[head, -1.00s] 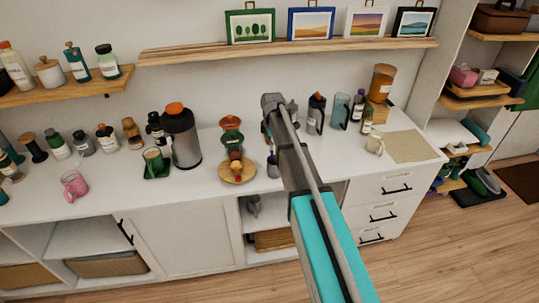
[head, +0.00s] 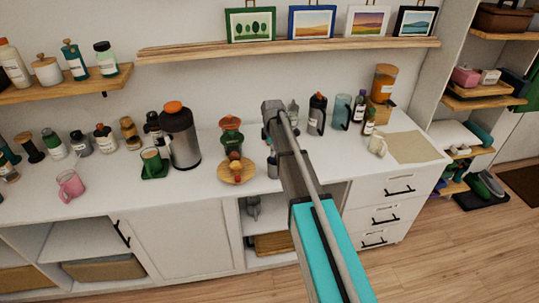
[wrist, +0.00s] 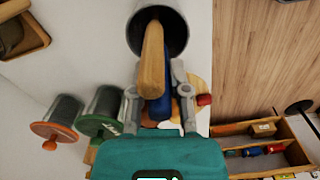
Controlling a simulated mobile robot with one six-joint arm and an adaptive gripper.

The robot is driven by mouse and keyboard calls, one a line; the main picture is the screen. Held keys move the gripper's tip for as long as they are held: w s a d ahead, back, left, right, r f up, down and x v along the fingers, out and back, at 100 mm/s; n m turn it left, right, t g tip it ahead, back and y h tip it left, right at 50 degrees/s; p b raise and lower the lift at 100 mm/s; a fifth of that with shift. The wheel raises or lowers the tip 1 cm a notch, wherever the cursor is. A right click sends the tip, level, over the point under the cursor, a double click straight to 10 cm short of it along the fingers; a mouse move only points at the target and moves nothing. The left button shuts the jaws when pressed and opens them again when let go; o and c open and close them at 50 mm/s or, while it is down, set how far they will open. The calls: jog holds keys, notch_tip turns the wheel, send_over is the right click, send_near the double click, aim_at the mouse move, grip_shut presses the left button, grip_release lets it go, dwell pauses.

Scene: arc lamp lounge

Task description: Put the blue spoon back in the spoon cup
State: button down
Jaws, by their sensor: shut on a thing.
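In the wrist view my gripper (wrist: 158,88) is shut on the blue spoon (wrist: 158,110), whose blue handle shows between the fingers. The grey spoon cup (wrist: 134,36) is just beyond the fingertips, its dark mouth facing the camera. A wooden handle (wrist: 152,55) sticks out of the cup and covers part of the blue spoon. The spoon's far end is hidden, so I cannot tell whether it is inside the cup. In the head view the cup (head: 273,169) stands on the white counter below my gripper, which is largely hidden by my arm.
A dark flask (head: 181,138) is farther left. The counter's front edge is close to the cup.

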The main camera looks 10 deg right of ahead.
jog(key=shift+f, duration=0.25)
jog(key=c, duration=0.6)
grip_release()
jog(key=shift+r, duration=0.1)
notch_tip(320, 180, up, 12)
jog(key=p, duration=1.2)
jog(key=shift+r, duration=0.15)
dwell(0.4)
